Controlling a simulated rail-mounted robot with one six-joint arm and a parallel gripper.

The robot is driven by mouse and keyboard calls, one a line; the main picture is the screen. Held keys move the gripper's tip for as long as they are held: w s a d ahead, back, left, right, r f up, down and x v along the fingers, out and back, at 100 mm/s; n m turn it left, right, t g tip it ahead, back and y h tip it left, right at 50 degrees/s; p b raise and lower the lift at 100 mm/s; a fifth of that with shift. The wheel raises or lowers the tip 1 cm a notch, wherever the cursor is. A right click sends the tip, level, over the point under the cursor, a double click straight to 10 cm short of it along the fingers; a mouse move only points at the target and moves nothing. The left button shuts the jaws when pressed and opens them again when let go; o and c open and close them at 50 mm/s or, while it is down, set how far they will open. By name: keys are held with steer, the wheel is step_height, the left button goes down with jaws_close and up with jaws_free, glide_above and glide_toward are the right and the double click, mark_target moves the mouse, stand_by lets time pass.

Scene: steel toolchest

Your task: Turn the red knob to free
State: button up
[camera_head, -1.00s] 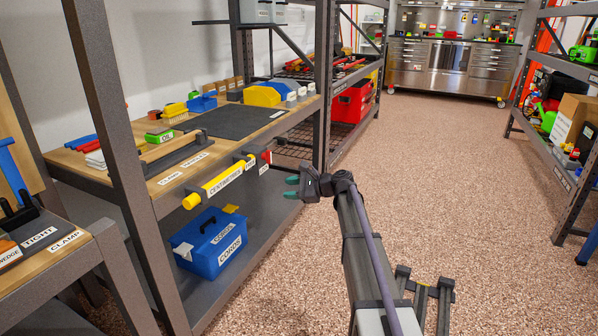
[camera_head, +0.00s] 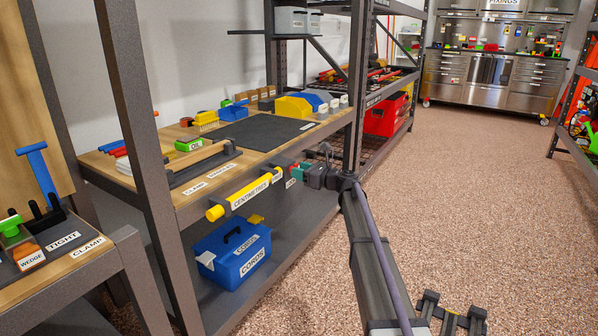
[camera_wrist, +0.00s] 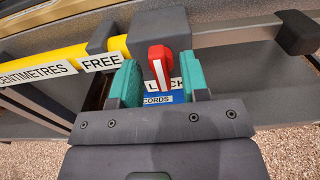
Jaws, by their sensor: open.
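The red knob (camera_wrist: 158,64) with a white stripe sits on a dark grey block (camera_wrist: 163,28) in the wrist view. Its stripe points down toward the LOCK label (camera_wrist: 178,85), which the knob partly covers. The FREE label (camera_wrist: 101,62) is to the left. My gripper (camera_wrist: 160,82) is open, its teal fingers on either side of the knob; I cannot tell whether they touch it. In the head view my gripper (camera_head: 298,170) is at the shelf's front edge, and the knob is mostly hidden there.
A yellow CENTIMETRES bar (camera_head: 245,194) runs along the shelf front, left of the knob. A blue CORDS box (camera_head: 234,252) stands on the lower shelf. A steel upright (camera_head: 357,90) is close to the right of my gripper. The aisle floor is clear.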

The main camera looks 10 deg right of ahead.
steer(key=shift+w+a, duration=0.3)
steer(key=c, duration=0.7)
